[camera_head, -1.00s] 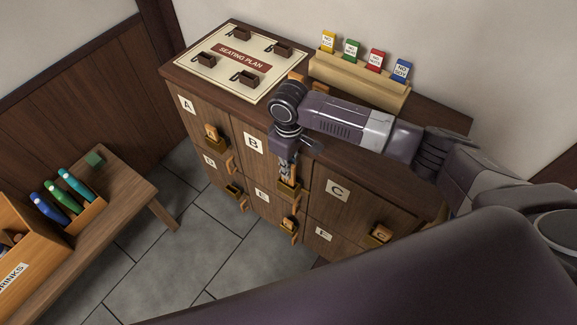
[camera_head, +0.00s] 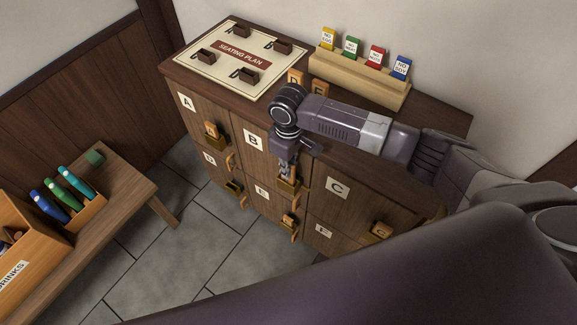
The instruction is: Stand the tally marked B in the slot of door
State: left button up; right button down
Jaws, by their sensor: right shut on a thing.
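My right gripper (camera_head: 287,170) reaches down in front of door B (camera_head: 247,159) of the wooden cabinet. It is shut, and its fingertips are right above the small brass-coloured slot (camera_head: 288,188) of that door. What it holds, likely the tally marked B, is mostly hidden by the fingers. I cannot tell whether it is inside the slot. My left gripper is not in view.
A tally stands in door A's slot (camera_head: 211,130) and another in door C's (camera_head: 381,230). Two tallies (camera_head: 295,77) lie or stand on the cabinet top, beside the seating plan (camera_head: 215,75) and a card rack (camera_head: 350,75). A bench (camera_head: 130,185) stands at left.

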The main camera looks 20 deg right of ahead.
jog(key=shift+f, duration=0.1)
jog(key=shift+f, duration=0.75)
jog(key=shift+f, duration=0.1)
jog(key=shift+s+f, duration=0.1)
jog(key=shift+f, duration=0.3)
jog(key=c, duration=1.9)
grip_release()
jog(key=shift+f, duration=0.1)
jog(key=shift+c, duration=0.2)
jog(key=shift+o, duration=0.3)
jog(key=o, duration=0.4)
jog(key=shift+s+b, duration=0.1)
jog(key=shift+b, duration=0.2)
jog(key=shift+c, duration=0.2)
